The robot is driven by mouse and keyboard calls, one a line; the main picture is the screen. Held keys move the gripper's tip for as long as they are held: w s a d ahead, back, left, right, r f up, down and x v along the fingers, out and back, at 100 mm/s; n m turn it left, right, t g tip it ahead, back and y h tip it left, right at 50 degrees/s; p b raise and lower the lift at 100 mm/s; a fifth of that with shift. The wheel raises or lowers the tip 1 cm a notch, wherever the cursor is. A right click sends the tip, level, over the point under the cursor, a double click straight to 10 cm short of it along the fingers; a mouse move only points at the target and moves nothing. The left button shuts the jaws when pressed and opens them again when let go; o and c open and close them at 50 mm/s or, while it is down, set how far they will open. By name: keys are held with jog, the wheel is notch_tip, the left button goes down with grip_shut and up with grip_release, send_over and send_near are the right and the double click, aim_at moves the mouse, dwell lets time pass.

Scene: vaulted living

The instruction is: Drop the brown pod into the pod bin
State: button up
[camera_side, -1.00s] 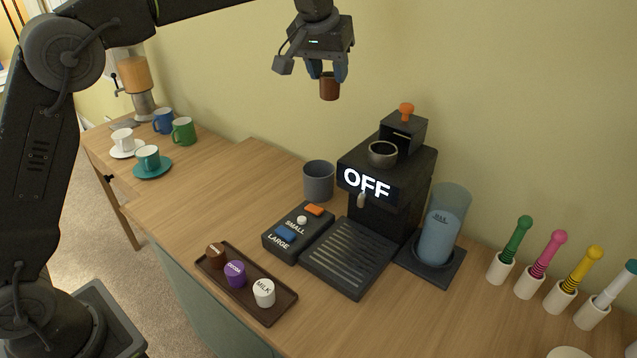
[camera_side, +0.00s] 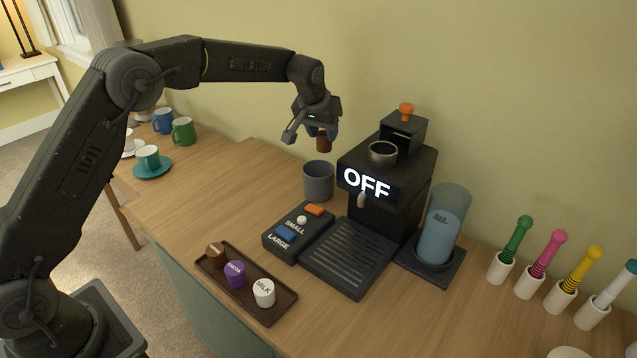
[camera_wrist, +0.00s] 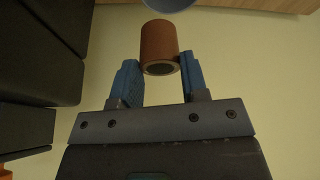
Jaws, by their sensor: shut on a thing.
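My gripper (camera_side: 322,132) is shut on the brown pod (camera_side: 324,144) and holds it in the air, just above the grey-blue pod bin (camera_side: 318,181). In the wrist view my gripper (camera_wrist: 158,72) has its blue fingers on either side of the brown pod (camera_wrist: 159,42). The bin is an open round cup on the table, left of the coffee machine (camera_side: 388,180). Only a small part of the pod bin (camera_wrist: 170,3) shows at the top edge of the wrist view. The bin's inside is mostly hidden.
A button box (camera_side: 298,232) and drip tray (camera_side: 348,258) stand in front. A dark tray (camera_side: 284,310) holds brown, purple and white pods. A milk container (camera_side: 443,225) and whisks in holders are at right; cups are at left.

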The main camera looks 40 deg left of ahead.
jog(key=shift+f, duration=1.45)
jog(key=o, duration=1)
jog(key=shift+v, duration=6.95)
jog(key=shift+w, duration=0.1)
